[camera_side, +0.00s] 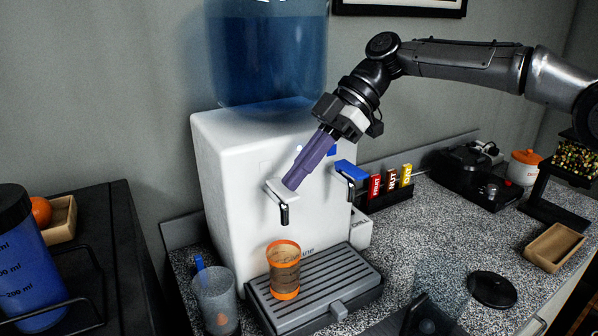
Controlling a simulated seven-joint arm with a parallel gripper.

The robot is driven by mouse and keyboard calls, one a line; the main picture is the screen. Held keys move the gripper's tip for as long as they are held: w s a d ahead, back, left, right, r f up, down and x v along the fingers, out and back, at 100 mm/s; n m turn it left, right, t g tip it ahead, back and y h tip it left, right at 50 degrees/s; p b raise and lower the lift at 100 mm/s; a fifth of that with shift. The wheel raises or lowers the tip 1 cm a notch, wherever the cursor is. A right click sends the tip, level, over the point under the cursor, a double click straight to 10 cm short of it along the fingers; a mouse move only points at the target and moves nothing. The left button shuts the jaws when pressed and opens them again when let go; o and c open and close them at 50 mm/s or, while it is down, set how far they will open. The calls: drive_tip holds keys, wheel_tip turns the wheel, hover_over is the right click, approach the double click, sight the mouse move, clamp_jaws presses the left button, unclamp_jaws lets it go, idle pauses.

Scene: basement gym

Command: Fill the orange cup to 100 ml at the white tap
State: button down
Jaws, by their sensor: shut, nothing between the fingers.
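The orange cup (284,272) stands upright on the drip tray (339,268) of the white water dispenser (233,165). It is see-through with an orange rim and base; I cannot tell the water level in it. The white tap (280,190) is on the left of the dispenser's front, with its dark spout above the cup. A blue tap (351,171) is to its right. My gripper (291,184) has purple fingers, shut and empty, with the tips at the top of the white tap. I cannot tell whether they press on it.
A clear jug (216,300) stands left of the drip tray. A rack of red, brown and yellow packets (390,182) is right of the dispenser. A dark round lid (492,289) and wooden tray (554,247) lie farther right. The speckled counter (440,225) between has free room.

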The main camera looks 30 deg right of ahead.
drive_tip(key=shift+f, duration=0.15)
drive_tip(key=shift+s+f+t, duration=0.2)
drive_tip(key=shift+f+t, duration=0.3)
drive_tip(key=shift+f, duration=0.2)
drive_tip(key=shift+w, duration=0.1)
drive_tip(key=shift+r+n, duration=0.2)
drive_tip(key=shift+n, duration=0.1)
drive_tip(key=shift+r, duration=0.75)
